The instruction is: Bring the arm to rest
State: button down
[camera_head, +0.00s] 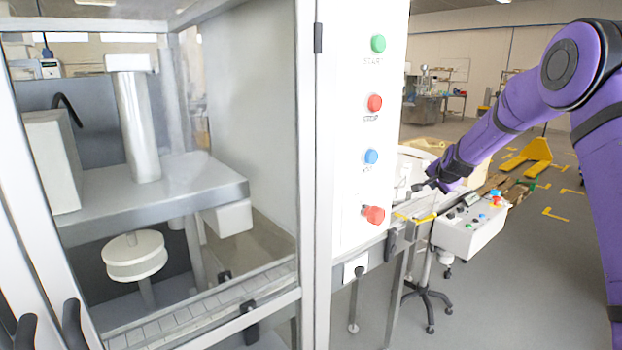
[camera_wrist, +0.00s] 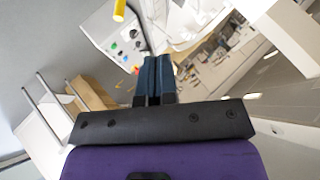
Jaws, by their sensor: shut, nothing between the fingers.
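My purple arm comes in from the right in the head view. My gripper (camera_head: 422,186) is at its lower left end, near the white panel's right edge; it looks small and dark there. In the wrist view my gripper (camera_wrist: 153,62) shows two dark blue fingers pressed together with nothing between them. I cannot tell from these frames whether the gripper touches anything.
The white panel (camera_head: 366,150) has a green, a blue and two red buttons. Left of it is a glass-walled machine (camera_head: 185,180). A wheeled control box (camera_head: 468,230) stands below my gripper. A yellow pallet jack (camera_head: 535,155) is behind. Grey floor (camera_head: 530,290) is clear at right.

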jog(key=s+a+r+n+g, duration=0.1)
jog(key=s+a+r+n, duration=0.1)
jog(key=s+r, duration=0.55)
jog(key=s+a+r+n+y, duration=0.1)
jog(key=s+a+r+n, duration=0.2)
jog(key=s, duration=0.8)
jog(key=s+a+r+n+g, duration=0.1)
jog(key=s+a+r, duration=0.1)
jog(key=s+r, duration=0.6)
jog(key=s+a+f+n+g, duration=0.1)
jog(key=s+n, duration=0.1)
jog(key=s, duration=1.3)
jog(key=s+f+n+g, duration=0.1)
jog(key=s+f+n, duration=0.1)
jog(key=s, duration=1.4)
jog(key=shift+s+a+f+n+g, duration=0.3)
jog(key=shift+a+n, duration=0.1)
jog(key=shift+n, duration=0.2)
